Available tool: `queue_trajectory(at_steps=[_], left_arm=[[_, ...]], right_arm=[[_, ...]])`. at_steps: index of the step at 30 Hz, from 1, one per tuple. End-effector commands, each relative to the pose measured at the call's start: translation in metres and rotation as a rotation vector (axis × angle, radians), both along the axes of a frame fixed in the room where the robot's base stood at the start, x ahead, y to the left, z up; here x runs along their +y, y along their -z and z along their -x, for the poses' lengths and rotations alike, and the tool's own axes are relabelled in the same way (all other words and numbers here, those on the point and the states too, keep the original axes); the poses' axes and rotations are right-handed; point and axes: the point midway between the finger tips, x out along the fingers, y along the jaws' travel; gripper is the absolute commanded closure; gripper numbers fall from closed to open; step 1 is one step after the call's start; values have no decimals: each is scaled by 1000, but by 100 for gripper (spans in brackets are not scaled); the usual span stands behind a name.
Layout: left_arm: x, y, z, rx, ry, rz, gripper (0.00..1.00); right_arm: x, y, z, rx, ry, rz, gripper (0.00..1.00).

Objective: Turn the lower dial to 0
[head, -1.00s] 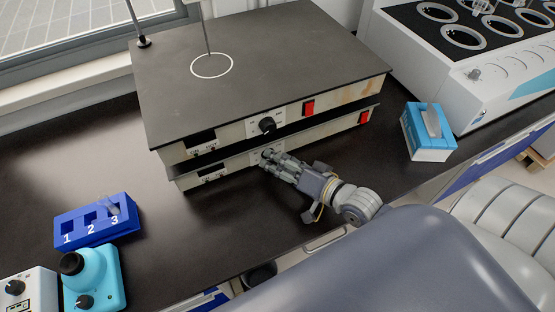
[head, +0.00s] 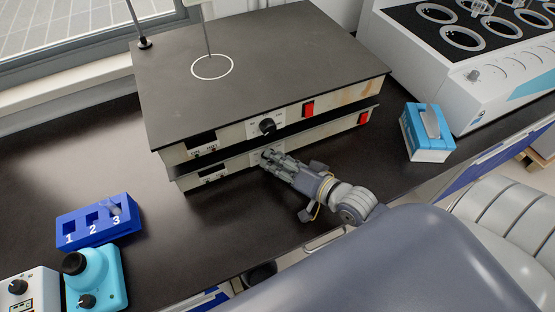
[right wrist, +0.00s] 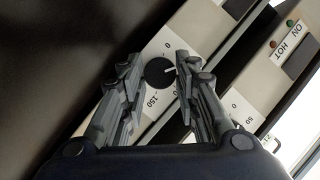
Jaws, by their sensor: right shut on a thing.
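Two flat hotplate units are stacked on the dark bench. The upper hotplate (head: 270,85) has a black dial (head: 267,126) on its front. The lower hotplate (head: 225,170) sits under it. Its black dial (right wrist: 158,72) shows in the right wrist view, with a short white pointer mark and the labels 0 and 150 around it. The pointer is towards the right finger. My right gripper (head: 272,158) is at the lower front panel and shut on this dial, a finger on each side; it hides the dial in the head view. My left gripper is not in view.
A blue numbered rack (head: 98,222) and a cyan device (head: 95,280) stand at the left. A blue and white box (head: 428,133) stands at the right. The bench before the hotplates is mostly clear.

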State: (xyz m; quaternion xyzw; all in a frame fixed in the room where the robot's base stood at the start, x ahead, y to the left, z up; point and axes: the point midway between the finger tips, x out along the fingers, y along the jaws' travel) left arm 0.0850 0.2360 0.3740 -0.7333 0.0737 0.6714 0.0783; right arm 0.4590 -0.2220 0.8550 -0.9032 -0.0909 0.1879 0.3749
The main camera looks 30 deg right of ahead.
Motion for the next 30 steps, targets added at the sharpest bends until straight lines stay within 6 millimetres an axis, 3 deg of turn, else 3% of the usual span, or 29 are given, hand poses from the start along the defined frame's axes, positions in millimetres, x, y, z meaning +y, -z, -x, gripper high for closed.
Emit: queue_trajectory(at_steps=[8,18,30], left_arm=[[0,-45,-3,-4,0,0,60],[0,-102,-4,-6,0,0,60],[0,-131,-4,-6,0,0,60]], right_arm=[[2,-11,-1,12,3,151,95],[5,-12,-1,30,3,465,95],[9,-7,-1,48,3,810,95]])
